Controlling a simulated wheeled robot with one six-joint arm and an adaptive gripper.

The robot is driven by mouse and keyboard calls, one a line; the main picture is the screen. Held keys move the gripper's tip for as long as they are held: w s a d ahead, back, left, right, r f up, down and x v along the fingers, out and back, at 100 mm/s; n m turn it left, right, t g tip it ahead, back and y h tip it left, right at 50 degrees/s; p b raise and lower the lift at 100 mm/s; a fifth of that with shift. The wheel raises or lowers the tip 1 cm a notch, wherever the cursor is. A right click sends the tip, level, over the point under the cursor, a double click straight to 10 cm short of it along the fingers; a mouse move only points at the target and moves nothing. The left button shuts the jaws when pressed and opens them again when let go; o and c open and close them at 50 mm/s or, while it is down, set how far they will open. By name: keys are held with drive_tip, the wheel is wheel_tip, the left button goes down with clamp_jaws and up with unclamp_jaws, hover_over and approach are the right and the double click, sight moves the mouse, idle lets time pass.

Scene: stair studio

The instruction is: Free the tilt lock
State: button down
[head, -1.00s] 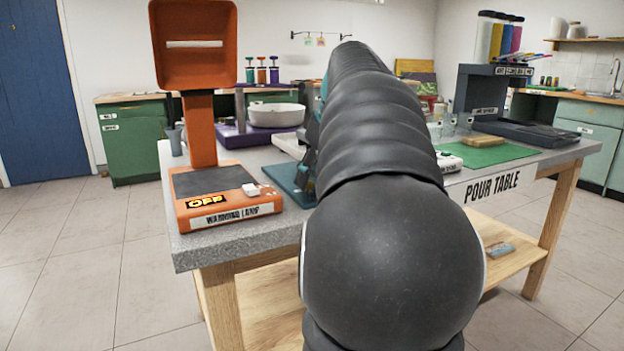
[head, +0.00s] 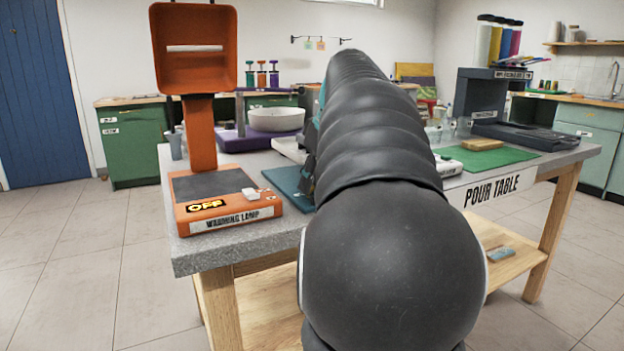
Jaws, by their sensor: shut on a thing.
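I cannot make out a tilt lock in the head view. A device with a teal base (head: 288,181) stands on the pour table, mostly hidden behind my black arm. A dark upright part (head: 309,163) shows above the base at the arm's left edge. I cannot tell whether it belongs to the device. My arm reaches away from the camera over the table, and its end and my gripper are hidden behind its own links.
An orange warning lamp (head: 205,120) marked OFF stands at the table's front left corner. A white bowl (head: 276,118) is behind, on a purple stand. A green mat (head: 490,160) and a dark grey dispenser (head: 481,96) are at right. Floor on the left is clear.

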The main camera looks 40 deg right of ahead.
drive_tip(key=m, duration=0.1)
drive_tip(key=m+h, duration=0.1)
drive_tip(key=m+p, duration=0.1)
drive_tip(key=shift+s+d, duration=0.2)
drive_tip(key=shift+d, duration=0.05)
drive_tip(key=m, duration=0.1)
drive_tip(key=m+h, duration=0.1)
drive_tip(key=m+p, duration=0.1)
drive_tip(key=m, duration=0.1)
drive_tip(key=shift+s+d+r+g+h, duration=0.1)
drive_tip(key=shift+s+d+g+h, duration=0.2)
drive_tip(key=shift+g+h, duration=0.1)
drive_tip(key=m, duration=0.1)
drive_tip(key=m+h+p, duration=0.1)
drive_tip(key=m, duration=0.1)
drive_tip(key=shift+s+d+m+g, duration=0.1)
drive_tip(key=shift+s+m+g, duration=0.2)
drive_tip(key=shift+s+m+g+h+p, duration=0.25)
drive_tip(key=shift+m+g, duration=0.1)
drive_tip(key=shift+m, duration=0.55)
drive_tip(key=shift+s+m+g+h+p, duration=0.15)
drive_tip(key=shift+m+g+p, duration=0.15)
drive_tip(key=shift+m, duration=0.6)
drive_tip(key=c, duration=1)
unclamp_jaws()
